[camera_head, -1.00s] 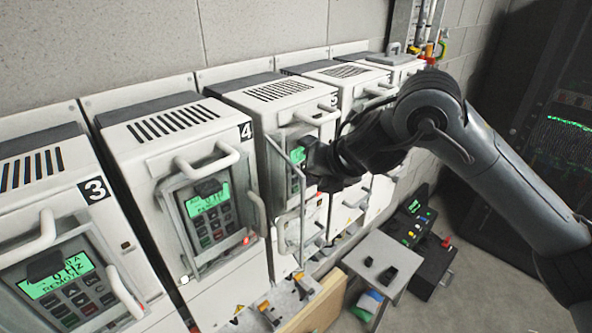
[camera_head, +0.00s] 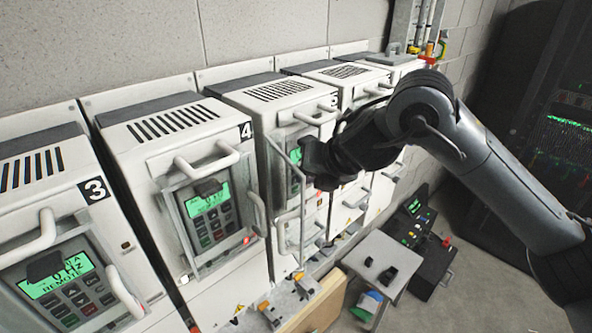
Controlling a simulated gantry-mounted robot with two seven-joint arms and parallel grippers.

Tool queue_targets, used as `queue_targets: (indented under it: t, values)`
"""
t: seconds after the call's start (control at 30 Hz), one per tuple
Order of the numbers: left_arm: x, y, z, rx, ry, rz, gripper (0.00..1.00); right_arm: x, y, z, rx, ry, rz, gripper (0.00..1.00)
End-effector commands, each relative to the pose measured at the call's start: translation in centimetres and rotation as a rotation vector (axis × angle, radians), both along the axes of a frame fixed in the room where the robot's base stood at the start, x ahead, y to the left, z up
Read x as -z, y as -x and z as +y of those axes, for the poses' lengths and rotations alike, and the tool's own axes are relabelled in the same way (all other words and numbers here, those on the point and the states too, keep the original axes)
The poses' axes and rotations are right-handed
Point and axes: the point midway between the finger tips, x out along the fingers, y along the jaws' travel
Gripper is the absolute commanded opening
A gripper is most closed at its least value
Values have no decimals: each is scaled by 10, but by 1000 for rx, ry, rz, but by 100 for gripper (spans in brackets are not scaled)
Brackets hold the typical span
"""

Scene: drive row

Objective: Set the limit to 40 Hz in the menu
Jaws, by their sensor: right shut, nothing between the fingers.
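A row of white drives stands along the wall. My left gripper is not in view.
Drive 4's keypad (camera_head: 213,222) sits behind a framed cover; drive 3's display (camera_head: 58,275) reads Hz and REMOTE. Handles jut from the drives. A grey stool (camera_head: 385,255) and a black control box (camera_head: 412,225) stand on the floor. A dark rack is at the right.

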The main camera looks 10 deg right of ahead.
Motion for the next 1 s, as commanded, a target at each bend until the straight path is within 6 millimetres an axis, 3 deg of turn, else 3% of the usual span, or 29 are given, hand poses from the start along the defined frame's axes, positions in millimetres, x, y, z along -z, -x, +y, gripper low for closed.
queue_targets:
  t: [1.0]
  values:
    - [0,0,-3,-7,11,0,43,-1,-6,6,-3,-1,-1,0]
